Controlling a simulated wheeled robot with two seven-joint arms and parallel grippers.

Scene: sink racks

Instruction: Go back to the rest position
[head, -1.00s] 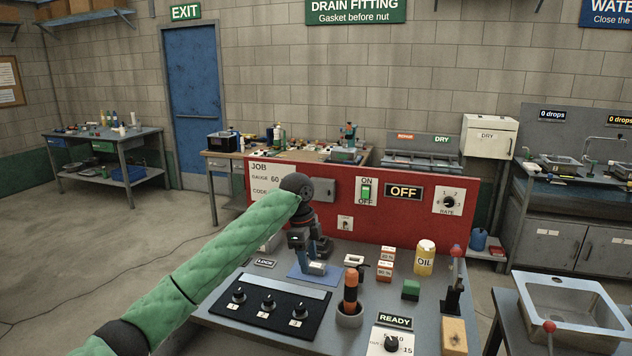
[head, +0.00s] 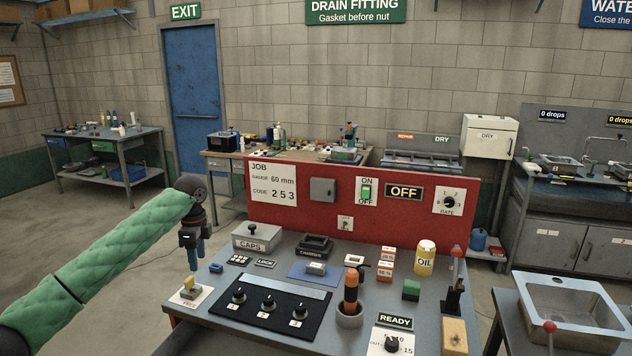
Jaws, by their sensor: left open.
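My left gripper (head: 193,258) hangs at the left end of the workbench (head: 240,322), pointing down, open, with nothing seen between its fingers. It is above and behind a small yellow-topped block on a white card (head: 190,294). A small pale block (head: 316,268) lies on a blue mat (head: 300,273) in the middle of the bench, apart from the gripper. My right gripper is out of view.
A grey box marked CAPS (head: 257,237), a dark tray (head: 315,244) and a black panel with several knobs (head: 262,308) cover the bench. An orange-handled tool stands in a grey cup (head: 349,318). A red panel (head: 400,222) rises behind.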

